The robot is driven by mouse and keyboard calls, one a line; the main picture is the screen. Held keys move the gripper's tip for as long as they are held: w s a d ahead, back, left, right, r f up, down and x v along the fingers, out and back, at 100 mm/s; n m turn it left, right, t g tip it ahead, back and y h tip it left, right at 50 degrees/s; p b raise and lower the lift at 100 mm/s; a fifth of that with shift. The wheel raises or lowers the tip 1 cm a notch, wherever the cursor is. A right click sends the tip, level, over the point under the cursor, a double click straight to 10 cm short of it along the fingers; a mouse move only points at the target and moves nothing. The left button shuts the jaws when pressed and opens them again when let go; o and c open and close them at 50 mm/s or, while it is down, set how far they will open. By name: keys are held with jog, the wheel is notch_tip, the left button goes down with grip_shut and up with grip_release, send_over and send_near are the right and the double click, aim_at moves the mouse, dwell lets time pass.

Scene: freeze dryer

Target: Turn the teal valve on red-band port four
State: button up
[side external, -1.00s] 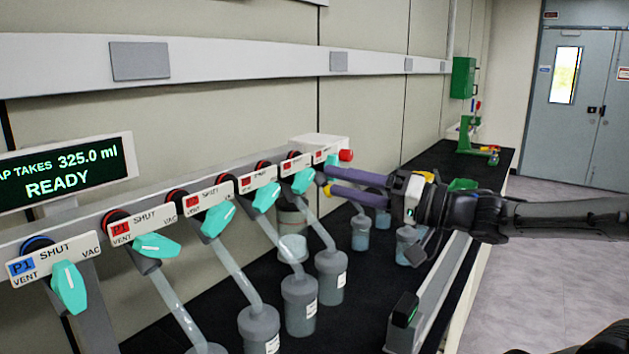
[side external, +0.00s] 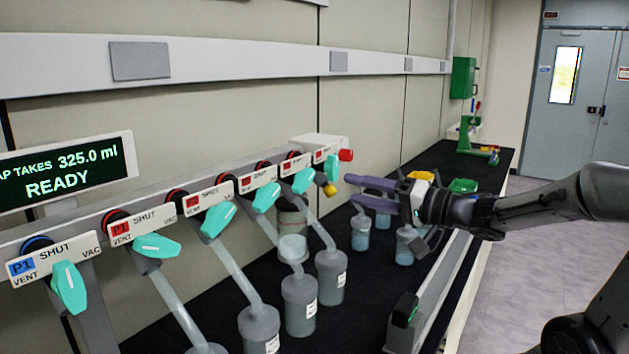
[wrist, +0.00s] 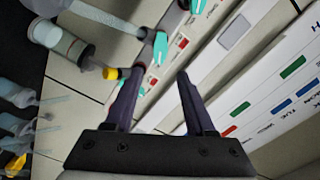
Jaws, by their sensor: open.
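A row of teal valves sits under labelled plates on a sloping manifold. The nearest valve (side external: 70,288) is under a blue-band plate; the others are under red-band plates, including valves at the middle (side external: 218,220) and farther along (side external: 303,181). The far port numbers are too small to read, so I cannot tell by label which is port four. The near plates read SHUT. My gripper (side external: 349,188) is open and empty, to the right of the far valves and apart from them. In the wrist view, a teal valve (wrist: 160,47) lies beyond and between the open fingertips (wrist: 159,75).
Flasks (side external: 300,305) hang on slanted tubes below the ports. A yellow-tipped piece (side external: 330,189) and a red knob (side external: 346,155) are near the far end. A display (side external: 62,172) reads READY.

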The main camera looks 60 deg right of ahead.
aim_at(309, 179)
jog(key=w, duration=1)
jog(key=shift+w, duration=0.35)
grip_shut()
